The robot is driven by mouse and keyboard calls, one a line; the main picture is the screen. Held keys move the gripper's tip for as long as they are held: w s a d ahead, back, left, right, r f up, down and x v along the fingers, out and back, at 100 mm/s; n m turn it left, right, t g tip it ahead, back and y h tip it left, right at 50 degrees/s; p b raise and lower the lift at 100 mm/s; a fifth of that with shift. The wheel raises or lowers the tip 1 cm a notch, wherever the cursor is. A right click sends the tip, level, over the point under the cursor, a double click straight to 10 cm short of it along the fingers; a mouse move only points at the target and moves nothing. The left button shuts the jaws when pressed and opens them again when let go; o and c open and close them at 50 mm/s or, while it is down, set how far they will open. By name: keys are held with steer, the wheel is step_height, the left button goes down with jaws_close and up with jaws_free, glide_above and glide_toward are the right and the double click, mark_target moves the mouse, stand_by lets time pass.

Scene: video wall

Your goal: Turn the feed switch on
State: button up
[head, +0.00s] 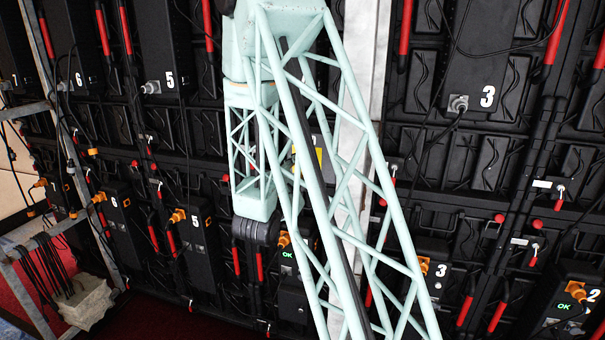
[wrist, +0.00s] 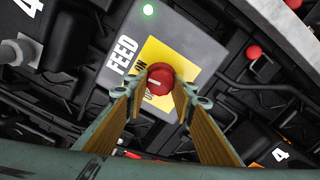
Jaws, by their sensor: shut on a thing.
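The grey feed switch box (wrist: 185,25) fills the upper middle of the wrist view, with FEED in white letters and a yellow plate (wrist: 178,54). In the head view, part of the yellow plate (head: 319,155) shows behind my arm; the knob and fingers are hidden.
Black numbered panels with cables, red handles and orange connectors cover the wall. A pale upright beam (head: 359,60) stands behind my arm. A metal frame (head: 28,285) with a pale block (head: 85,303) stands at lower left. Cable connectors (head: 458,104) stick out.

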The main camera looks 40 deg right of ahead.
steer(key=shift+m+b, duration=1)
steer(key=shift+b, duration=0.35)
steer(key=o, duration=0.8)
steer(key=shift+o, duration=0.2)
steer(key=shift+a, duration=0.1)
steer(key=v, duration=0.7)
steer(key=shift+s+a, duration=0.1)
steer(key=shift+a, duration=0.05)
